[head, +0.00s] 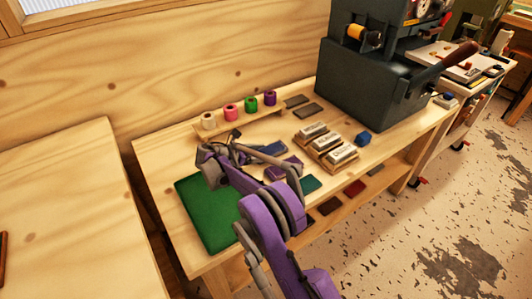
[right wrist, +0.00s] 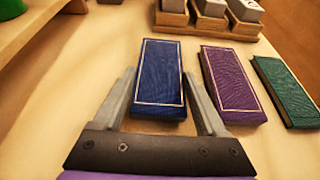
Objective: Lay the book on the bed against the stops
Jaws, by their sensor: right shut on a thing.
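A dark blue book (right wrist: 160,75) with a pale border line lies flat on the wooden bench; it also shows in the head view (head: 272,148). My right gripper (right wrist: 163,100) is shut on its near end, one finger along each long side. In the head view my right gripper (head: 255,152) reaches over the bench from the front. A purple book (right wrist: 232,85) and a teal book (right wrist: 285,92) lie to the right of the blue one. A dark press (head: 365,85) stands at the right end of the bench; its bed and stops cannot be made out. My left gripper is not in view.
A wooden rack with foil rolls (head: 231,112) stands along the back. A green mat (head: 203,218) covers the left end. More books lie on the lower shelf.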

